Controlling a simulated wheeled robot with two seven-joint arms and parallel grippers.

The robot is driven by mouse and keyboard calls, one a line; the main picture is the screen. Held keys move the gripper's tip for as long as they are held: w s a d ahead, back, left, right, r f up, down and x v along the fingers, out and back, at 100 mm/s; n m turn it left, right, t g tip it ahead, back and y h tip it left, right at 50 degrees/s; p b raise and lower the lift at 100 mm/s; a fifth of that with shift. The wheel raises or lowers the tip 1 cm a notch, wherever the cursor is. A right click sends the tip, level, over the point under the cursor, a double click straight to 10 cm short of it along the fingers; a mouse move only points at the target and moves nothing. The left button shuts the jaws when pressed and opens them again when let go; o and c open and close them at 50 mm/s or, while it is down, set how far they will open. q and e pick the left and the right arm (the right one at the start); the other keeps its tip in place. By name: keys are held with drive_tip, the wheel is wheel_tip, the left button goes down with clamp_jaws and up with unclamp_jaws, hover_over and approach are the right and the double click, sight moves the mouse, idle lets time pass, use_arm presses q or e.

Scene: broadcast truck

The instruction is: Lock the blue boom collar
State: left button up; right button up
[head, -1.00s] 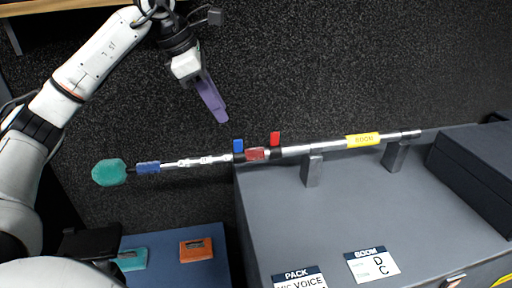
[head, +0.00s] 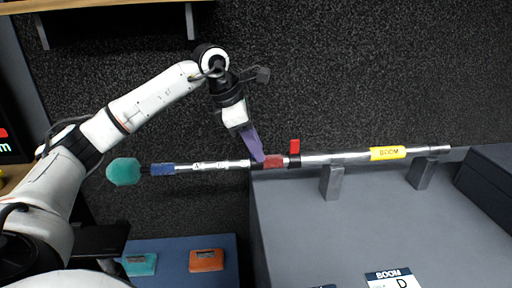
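The boom pole (head: 335,157) lies level across the view, with a yellow BOOM label (head: 388,153), a teal foam tip (head: 124,171) and a blue band (head: 163,169) near the tip. A red collar (head: 273,161) has a red lever (head: 295,147) standing up beside it. My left gripper (head: 257,157) points down, its purple fingers at the pole just left of the red collar. The blue collar lever is hidden there by the fingers. I cannot tell whether the fingers touch or grip it. My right gripper is not in view.
Two grey posts (head: 332,183) (head: 423,173) hold the pole above a grey case top (head: 300,225). A BOOM card (head: 393,279) lies at the front. A blue surface with teal (head: 140,264) and orange (head: 206,260) items is lower left. A shelf (head: 110,5) is above.

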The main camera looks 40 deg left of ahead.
use_arm(q)
drive_tip(key=shift+f, duration=0.1)
clamp_jaws()
drive_tip(key=p, duration=0.1)
drive_tip(key=r+p, duration=0.1)
drive_tip(key=p, duration=0.1)
drive_tip(key=shift+w+a+g+h, duration=0.2)
drive_tip(key=shift+g+h, duration=0.1)
drive_tip(key=shift+h, duration=0.1)
drive_tip(key=shift+w+a+f+g+h+p, duration=0.1)
drive_tip(key=shift+a+f+g+h+p, duration=0.15)
drive_tip(key=shift+p, duration=0.75)
drive_tip(key=shift+d+f, duration=0.1)
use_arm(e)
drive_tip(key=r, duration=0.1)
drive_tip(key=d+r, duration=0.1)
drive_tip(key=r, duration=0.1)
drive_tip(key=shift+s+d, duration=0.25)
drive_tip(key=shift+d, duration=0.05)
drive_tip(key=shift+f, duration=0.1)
use_arm(q)
drive_tip(key=shift+c, duration=0.5)
unclamp_jaws()
drive_tip(key=shift+o, duration=0.5)
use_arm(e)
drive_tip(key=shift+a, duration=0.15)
